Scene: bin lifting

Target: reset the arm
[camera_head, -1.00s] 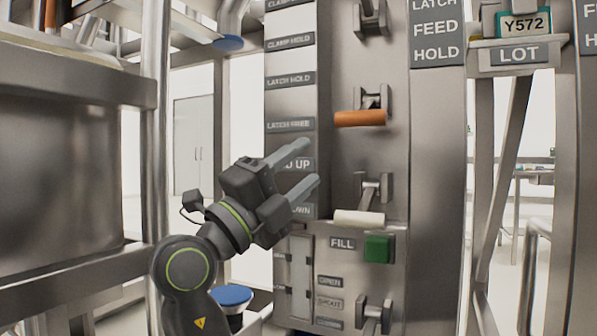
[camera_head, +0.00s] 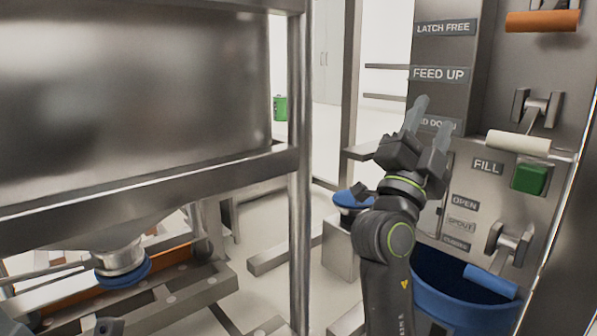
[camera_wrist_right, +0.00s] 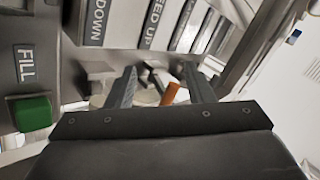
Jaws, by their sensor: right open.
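My right gripper (camera_head: 428,122) is open and empty in the head view. Its two grey fingers point up, in front of the panel's label strip near the FEED UP label (camera_head: 438,74). The right arm rises from the bottom of the picture. In the right wrist view the two open fingers (camera_wrist_right: 160,88) show with a gap between them. An orange handle (camera_wrist_right: 170,94) appears beyond that gap, with no contact that I can make out. My left gripper is not in view.
The panel carries an orange handle (camera_head: 541,21), a white handle (camera_head: 518,142), a green button (camera_head: 529,179) and a blue handle (camera_head: 490,281). A blue bin (camera_head: 455,306) stands below. A steel frame post (camera_head: 299,190) rises left of my arm. A green container (camera_head: 280,108) stands far back.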

